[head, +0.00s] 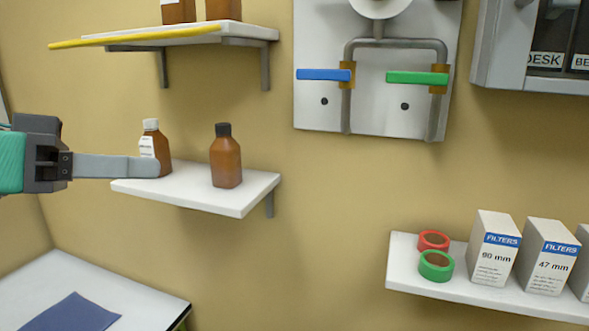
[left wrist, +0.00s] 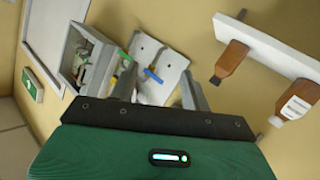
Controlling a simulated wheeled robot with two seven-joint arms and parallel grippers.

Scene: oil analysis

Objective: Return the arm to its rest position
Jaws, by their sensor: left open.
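My left gripper (head: 115,167) comes in from the left in the head view, level with the lower bottle shelf (head: 240,203). Its visible finger overlaps the white-capped brown bottle (head: 152,143) in the picture; I cannot tell from this view how near they are. In the left wrist view the two fingers (left wrist: 160,92) stand apart with nothing between them, and the bottles are off to the right. A dark-capped brown bottle (head: 226,160) stands upright on the same shelf. My right gripper is in neither view.
A wall panel (head: 375,112) carries blue and green valve handles. A lower right shelf (head: 455,288) holds red and green tape rolls and filter boxes. A white table (head: 130,297) is at lower left.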

